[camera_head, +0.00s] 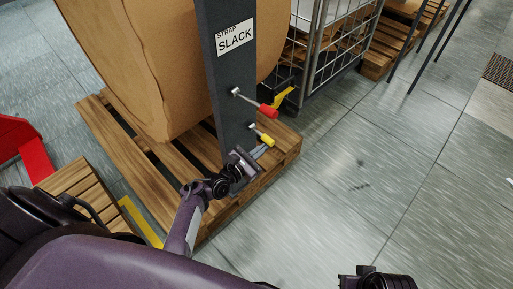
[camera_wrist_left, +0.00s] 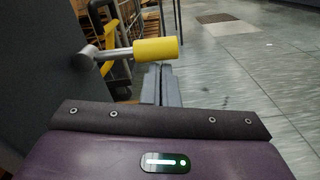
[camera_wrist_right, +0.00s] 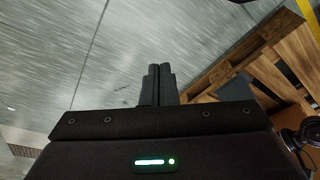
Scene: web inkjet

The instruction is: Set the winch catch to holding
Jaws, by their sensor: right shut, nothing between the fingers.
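A dark grey post (camera_head: 228,92) carries a "STRAP SLACK" label (camera_head: 234,38). Two levers stick out of it to the right: an upper one with a red grip (camera_head: 268,111) and a lower one with a yellow grip (camera_head: 267,140). My left gripper (camera_head: 263,151) is just below the yellow lever. In the left wrist view the yellow grip (camera_wrist_left: 157,49) lies across, beyond the closed fingers (camera_wrist_left: 161,84), with nothing seen between them. Whether they touch it I cannot tell. My right gripper (camera_wrist_right: 158,84) is shut and empty over the floor, away from the post.
The post stands at a wooden pallet (camera_head: 285,150) with a large brown roll (camera_head: 150,60) on it. A wire cage trolley (camera_head: 335,40) stands behind. A red object (camera_head: 35,160) and a smaller pallet (camera_head: 80,185) are at left. The floor (camera_head: 350,180) at right is clear.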

